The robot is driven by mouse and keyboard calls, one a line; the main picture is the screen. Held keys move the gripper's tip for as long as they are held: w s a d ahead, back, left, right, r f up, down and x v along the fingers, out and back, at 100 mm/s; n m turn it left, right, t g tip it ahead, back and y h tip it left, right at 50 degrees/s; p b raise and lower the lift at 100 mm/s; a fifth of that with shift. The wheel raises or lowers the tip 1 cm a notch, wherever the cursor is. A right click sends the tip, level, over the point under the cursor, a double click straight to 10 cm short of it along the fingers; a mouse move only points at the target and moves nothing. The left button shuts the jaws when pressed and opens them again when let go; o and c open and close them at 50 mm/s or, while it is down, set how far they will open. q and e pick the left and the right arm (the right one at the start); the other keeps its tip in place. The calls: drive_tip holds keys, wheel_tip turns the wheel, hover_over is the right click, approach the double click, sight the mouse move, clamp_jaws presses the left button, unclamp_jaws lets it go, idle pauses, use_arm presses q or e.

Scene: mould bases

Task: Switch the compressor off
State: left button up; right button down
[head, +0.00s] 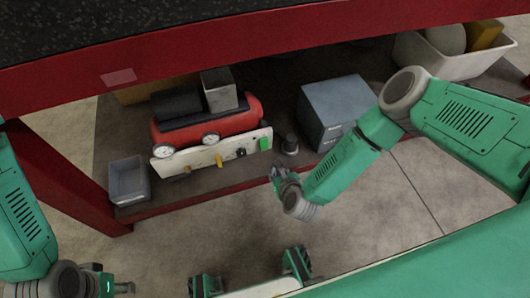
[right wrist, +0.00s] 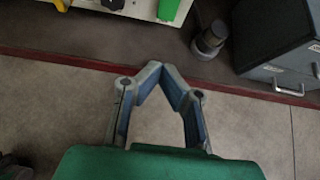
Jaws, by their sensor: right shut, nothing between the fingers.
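The compressor (head: 225,122) sits on the low shelf under the red bench, with a red tank and a pale front panel (head: 205,158). The panel carries two gauges, a yellow lever (head: 218,160), a black knob (head: 241,152) and a green switch (head: 264,143) at its right end. In the right wrist view the green switch (right wrist: 168,9) is cut by the top edge. My right gripper (head: 276,172) is shut and empty, in front of and below the switch, apart from it. Its fingertips (right wrist: 161,72) meet in the wrist view. My left gripper (head: 128,288) is low at the left, small and partly seen.
A dark round object (head: 290,146) stands just right of the switch. Further right is a grey drawer box (head: 335,108). A small grey bin (head: 129,182) sits left of the compressor. The red bench top (head: 240,45) overhangs the shelf. The floor in front is clear.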

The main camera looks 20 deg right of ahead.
sight(264, 144)
use_arm(q)
wheel_tip(264, 144, down, 7)
drive_tip(key=b, duration=0.6)
drive_tip(key=shift+r+b, duration=0.2)
drive_tip(key=shift+b, duration=0.1)
use_arm(e)
drive_tip(key=w+r+x, duration=0.1)
drive_tip(key=x, duration=1.2)
drive_tip(key=shift+w+r, duration=0.15)
drive_tip(key=shift+w, duration=0.15)
drive_tip(key=shift+s, duration=0.1)
